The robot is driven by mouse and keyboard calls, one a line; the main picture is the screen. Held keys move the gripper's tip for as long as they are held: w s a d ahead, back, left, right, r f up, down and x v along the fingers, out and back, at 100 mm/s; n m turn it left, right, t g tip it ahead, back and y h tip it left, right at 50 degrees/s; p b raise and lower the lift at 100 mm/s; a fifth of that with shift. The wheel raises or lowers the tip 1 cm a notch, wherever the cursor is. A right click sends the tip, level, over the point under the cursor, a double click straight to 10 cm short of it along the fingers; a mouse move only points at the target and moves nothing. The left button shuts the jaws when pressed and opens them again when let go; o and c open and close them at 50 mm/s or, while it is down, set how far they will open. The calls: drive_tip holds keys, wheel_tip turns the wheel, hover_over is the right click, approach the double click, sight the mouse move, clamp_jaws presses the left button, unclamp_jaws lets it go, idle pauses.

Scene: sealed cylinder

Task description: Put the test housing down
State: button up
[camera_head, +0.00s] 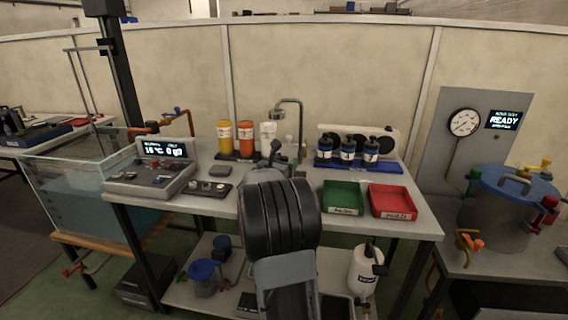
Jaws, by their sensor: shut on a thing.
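My arm reaches forward over the middle of the workbench (180,208), with its black ribbed link toward me. My gripper (272,160) is at its far end, above the bench top and mostly hidden behind my own arm. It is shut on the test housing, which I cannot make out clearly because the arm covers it. I cannot tell whether the housing touches the bench.
A control box (150,170) is left; a green tray (343,197) and red tray (393,202) are right. Bottles and a tap (290,102) stand behind. A glass water tank (85,175) is far left, a blue-lidded vessel (515,185) far right.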

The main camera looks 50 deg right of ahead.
drive_tip(key=o, duration=1.6)
drive_tip(key=shift+f, duration=0.1)
